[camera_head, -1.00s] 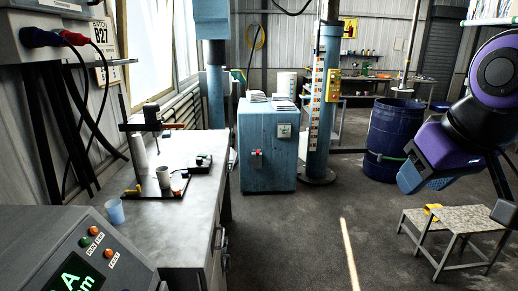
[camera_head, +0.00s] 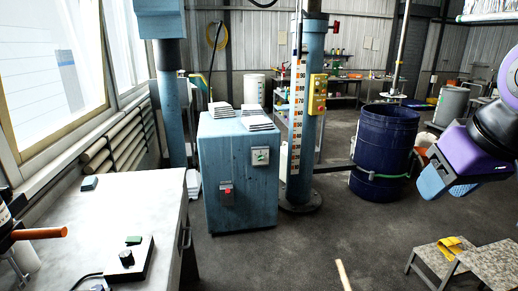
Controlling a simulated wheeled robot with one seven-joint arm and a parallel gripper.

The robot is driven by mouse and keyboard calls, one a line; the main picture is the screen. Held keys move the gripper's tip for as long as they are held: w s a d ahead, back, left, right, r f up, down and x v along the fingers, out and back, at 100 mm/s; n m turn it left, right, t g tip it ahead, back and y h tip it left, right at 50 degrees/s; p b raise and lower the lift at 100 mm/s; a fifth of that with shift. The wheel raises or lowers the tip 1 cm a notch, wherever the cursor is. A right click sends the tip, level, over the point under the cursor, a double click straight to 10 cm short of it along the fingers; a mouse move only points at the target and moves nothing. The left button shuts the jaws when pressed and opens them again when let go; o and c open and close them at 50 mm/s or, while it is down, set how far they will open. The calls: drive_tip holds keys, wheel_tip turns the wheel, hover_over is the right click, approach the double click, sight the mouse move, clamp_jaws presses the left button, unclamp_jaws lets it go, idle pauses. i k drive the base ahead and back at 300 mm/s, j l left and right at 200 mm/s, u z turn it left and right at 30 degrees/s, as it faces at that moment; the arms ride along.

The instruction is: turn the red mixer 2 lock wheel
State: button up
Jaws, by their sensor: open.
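I cannot make out a red lock wheel on any column in view. The blue disperser column (camera_head: 305,115) with a height scale stands behind and right of a blue cabinet (camera_head: 240,170). It carries a yellow control box (camera_head: 317,94). A second blue column (camera_head: 170,100) stands to the left by the window. My gripper (camera_head: 436,186), purple with light blue parts, hangs at the right edge, well apart from the columns and in front of the dark blue drum. It is open; I see nothing held in it.
A grey workbench (camera_head: 100,222) fills the lower left. The dark blue drum (camera_head: 384,150) stands right of the column, with a bar between them. A step stool (camera_head: 490,262) with a yellow item is at lower right.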

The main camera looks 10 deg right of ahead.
sight(336, 27)
drive_tip(key=i+l+z, duration=0.1)
drive_tip(key=i+z, duration=0.3)
drive_tip(key=i, duration=0.55)
drive_tip(key=i+j+z, duration=0.15)
drive_tip(key=i+z, duration=0.2)
drive_tip(key=i, duration=0.55)
drive_tip(key=i+u, duration=0.1)
drive_tip(key=i, duration=1.9)
drive_tip(key=l, duration=0.1)
